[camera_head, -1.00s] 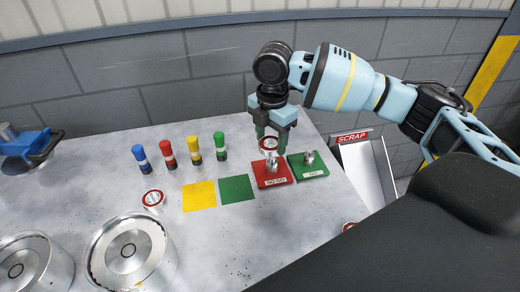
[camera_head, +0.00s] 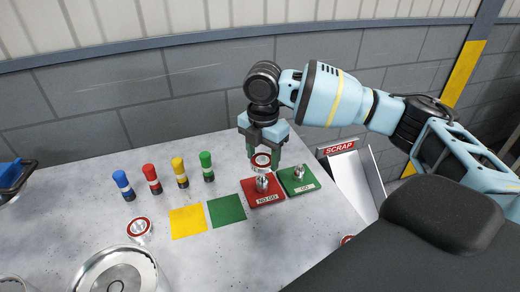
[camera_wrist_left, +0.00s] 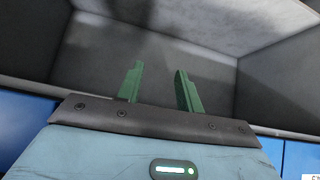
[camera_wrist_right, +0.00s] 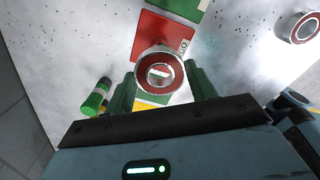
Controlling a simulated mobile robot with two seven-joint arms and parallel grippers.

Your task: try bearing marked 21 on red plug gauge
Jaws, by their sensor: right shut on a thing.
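My right gripper (camera_head: 263,150) is shut on a silver bearing with a red ring (camera_head: 261,160). It holds the bearing over the silver plug (camera_head: 262,184) of the red NO GO gauge (camera_head: 272,199). Whether the bearing touches the plug top I cannot tell. In the right wrist view the bearing (camera_wrist_right: 143,68) sits between the fingers, with its bore facing the camera and the red base (camera_wrist_right: 150,32) behind it. No number is readable on it. My left gripper (camera_wrist_left: 160,88) is open and empty in the left wrist view and out of the head view.
The green GO gauge (camera_head: 299,183) stands right of the red one. A scrap chute (camera_head: 352,185) is at the right. Yellow (camera_head: 187,221) and green (camera_head: 227,210) squares lie left. Several coloured handles (camera_head: 180,171) stand behind. Another red-ringed bearing (camera_head: 139,229) lies front left.

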